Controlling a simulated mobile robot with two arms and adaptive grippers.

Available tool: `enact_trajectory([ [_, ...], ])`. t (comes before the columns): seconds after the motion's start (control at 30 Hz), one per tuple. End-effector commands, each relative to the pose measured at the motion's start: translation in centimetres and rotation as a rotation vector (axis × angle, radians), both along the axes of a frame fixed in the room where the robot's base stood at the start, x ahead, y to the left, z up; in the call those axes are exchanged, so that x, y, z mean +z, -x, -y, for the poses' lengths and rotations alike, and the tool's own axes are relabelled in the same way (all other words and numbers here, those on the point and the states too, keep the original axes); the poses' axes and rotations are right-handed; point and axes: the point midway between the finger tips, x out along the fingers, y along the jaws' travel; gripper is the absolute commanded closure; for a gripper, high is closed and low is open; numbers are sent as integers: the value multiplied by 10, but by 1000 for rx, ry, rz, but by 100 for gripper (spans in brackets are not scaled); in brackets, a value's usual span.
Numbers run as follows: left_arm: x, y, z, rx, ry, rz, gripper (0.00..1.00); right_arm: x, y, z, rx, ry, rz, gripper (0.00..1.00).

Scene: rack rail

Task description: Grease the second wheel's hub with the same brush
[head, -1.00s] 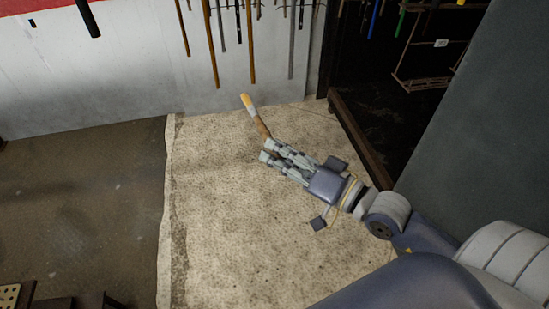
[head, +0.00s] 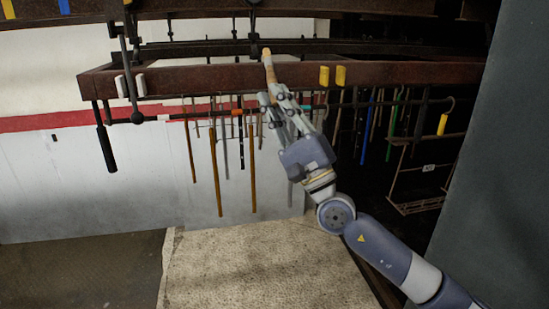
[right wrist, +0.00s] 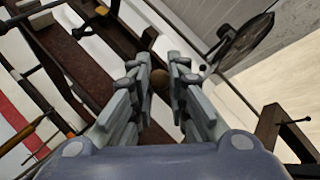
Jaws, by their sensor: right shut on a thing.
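My right gripper (head: 277,98) is shut on the brush (head: 269,66), which has a tan handle and a pale tip. The brush points up and away, and its tip overlaps the dark red beam in the head view; I cannot tell if they touch. A dark, round-edged part (right wrist: 243,42) at the upper right there may be a wheel. I cannot make out a hub for certain. My left gripper is not in view.
The dark red beam (head: 200,78) crosses the head view, with yellow blocks (head: 332,76) and black clamps (head: 128,85) on it. Several long tools (head: 216,170) hang behind and below. A grey panel (head: 490,180) stands at the right. The pale floor mat (head: 250,265) is clear.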

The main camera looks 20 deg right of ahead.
Motion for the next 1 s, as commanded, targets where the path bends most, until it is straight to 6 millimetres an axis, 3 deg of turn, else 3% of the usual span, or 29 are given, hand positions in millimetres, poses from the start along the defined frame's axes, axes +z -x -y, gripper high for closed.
enact_trajectory([
  [0.03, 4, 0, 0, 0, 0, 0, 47, 22, 0, 2, 37, -53, 4, 100],
  [0.2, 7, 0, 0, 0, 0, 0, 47, 49, -1, 6, 101, -115, -5, 100],
  [0.63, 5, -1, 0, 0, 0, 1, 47, 63, -5, 8, 126, -130, -12, 100],
  [1.0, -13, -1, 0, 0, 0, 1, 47, 80, -38, 16, 124, -128, -10, 100],
])
